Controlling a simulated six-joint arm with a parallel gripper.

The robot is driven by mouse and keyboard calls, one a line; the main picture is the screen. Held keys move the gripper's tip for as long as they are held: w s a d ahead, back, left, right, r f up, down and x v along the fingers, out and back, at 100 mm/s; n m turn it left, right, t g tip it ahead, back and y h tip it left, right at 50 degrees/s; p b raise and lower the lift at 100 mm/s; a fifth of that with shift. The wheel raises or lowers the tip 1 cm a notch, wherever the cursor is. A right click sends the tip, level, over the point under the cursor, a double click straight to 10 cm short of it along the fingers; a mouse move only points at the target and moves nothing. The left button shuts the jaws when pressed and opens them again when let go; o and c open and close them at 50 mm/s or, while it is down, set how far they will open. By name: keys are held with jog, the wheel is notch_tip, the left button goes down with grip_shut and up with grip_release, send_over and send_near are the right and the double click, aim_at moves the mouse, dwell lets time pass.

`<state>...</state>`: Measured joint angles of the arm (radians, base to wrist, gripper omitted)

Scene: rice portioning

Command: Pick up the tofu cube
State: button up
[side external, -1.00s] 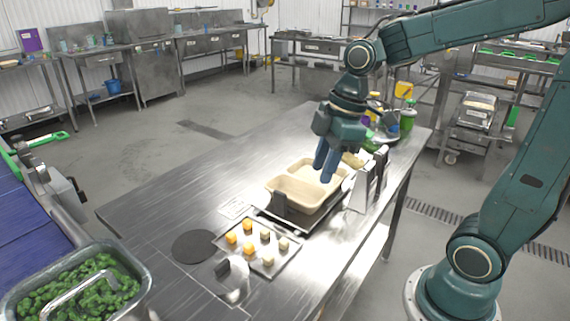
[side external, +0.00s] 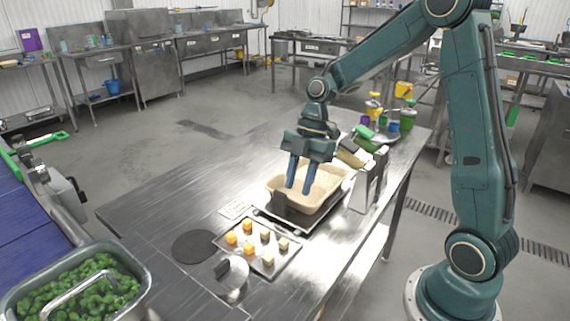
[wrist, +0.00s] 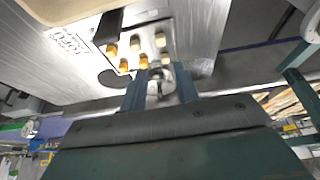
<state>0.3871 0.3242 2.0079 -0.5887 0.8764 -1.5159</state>
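Several small cubes sit on a shallow metal tray (side external: 281,257) on the steel table. Some are orange (side external: 248,249); the others are pale on top, and one pale cube (side external: 267,260), likely tofu, is near the tray's front corner. The cubes also show beyond my fingers in the wrist view, including a pale cube (wrist: 160,41). My gripper (side external: 299,189) points down over the tan container, behind the tray and well above the cubes. Its two blue fingers are apart with nothing between them. They also show apart in the wrist view (wrist: 160,92).
A round black mat (side external: 194,245) lies left of the tray. A bin of greens (side external: 75,285) is at front left. The table's left side is clear.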

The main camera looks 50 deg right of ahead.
send_over(285, 239)
jog(key=d, duration=0.2)
jog(key=shift+d+f, duration=0.15)
jog(key=shift+f, duration=3.8)
jog(key=shift+x, duration=2.6)
grip_shut()
